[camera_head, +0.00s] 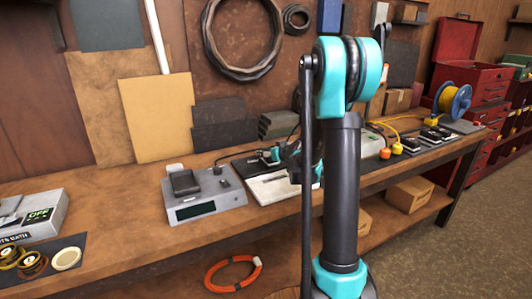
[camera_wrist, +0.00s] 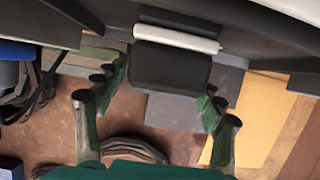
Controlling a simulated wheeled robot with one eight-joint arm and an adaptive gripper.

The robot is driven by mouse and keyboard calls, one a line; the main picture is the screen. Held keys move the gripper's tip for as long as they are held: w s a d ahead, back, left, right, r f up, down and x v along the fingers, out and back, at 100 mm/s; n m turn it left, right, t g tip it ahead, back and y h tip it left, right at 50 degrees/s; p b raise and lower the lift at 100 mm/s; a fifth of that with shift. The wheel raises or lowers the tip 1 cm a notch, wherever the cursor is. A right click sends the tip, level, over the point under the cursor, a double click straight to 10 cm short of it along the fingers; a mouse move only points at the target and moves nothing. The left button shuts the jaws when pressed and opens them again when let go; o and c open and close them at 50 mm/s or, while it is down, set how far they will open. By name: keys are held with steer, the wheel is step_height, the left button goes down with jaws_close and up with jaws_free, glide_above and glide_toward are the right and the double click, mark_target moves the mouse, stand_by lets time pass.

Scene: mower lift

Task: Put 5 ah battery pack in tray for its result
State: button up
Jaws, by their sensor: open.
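In the wrist view my gripper (camera_wrist: 164,90) is open, with its green-padded fingers spread apart. A dark, block-like object (camera_wrist: 170,66) shows between and beyond the fingertips, with a white bar (camera_wrist: 177,39) along one edge; I cannot tell whether it is the 5 Ah battery pack. In the head view my gripper is mostly hidden behind my arm. A grey device with a display (camera_head: 200,207) stands on the bench, with a black block (camera_head: 185,182) seated on top. No 5 Ah label is readable, and I cannot pick out the result tray.
The wooden workbench (camera_head: 130,215) has bare room left of the grey device.

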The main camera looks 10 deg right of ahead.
steer(key=v, duration=0.8)
steer(key=shift+s, duration=0.1)
